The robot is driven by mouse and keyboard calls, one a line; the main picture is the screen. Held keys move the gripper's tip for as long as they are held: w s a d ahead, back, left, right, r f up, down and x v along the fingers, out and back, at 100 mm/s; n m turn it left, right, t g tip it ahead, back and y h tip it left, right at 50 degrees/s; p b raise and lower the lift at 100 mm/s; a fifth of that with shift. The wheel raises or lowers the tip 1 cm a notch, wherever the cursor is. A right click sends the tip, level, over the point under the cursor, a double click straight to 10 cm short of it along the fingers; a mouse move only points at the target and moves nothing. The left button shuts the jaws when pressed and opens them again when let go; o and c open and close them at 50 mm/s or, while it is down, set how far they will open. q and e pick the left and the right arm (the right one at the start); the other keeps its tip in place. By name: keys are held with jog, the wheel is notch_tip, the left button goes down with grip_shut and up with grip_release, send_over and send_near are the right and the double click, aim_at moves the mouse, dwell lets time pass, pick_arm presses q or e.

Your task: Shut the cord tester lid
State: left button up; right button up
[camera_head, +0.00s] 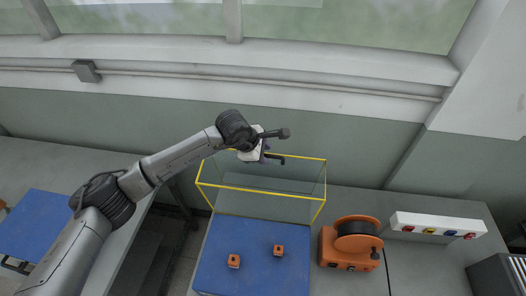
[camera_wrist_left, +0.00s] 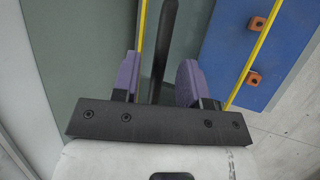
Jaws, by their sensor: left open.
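The cord tester has a blue base (camera_head: 255,260) with two small orange sockets on top. Its clear lid (camera_head: 262,183), edged in yellow, stands raised at the back of the base. My left gripper (camera_head: 267,157) is at the lid's upper edge, near its middle. In the left wrist view the purple fingers (camera_wrist_left: 160,80) are open, with a dark bar (camera_wrist_left: 166,40) in the gap between them. The bar looks like the lid's handle; whether a finger touches it I cannot tell. My right gripper is not in view.
An orange cord reel (camera_head: 350,244) stands right of the tester. A white power strip (camera_head: 438,226) with coloured sockets lies farther right. Another blue surface (camera_head: 35,225) is at the far left. The wall and window ledge are behind the lid.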

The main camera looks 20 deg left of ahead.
pick_arm(q)
jog(key=shift+c, duration=0.3)
grip_shut()
dwell(0.4)
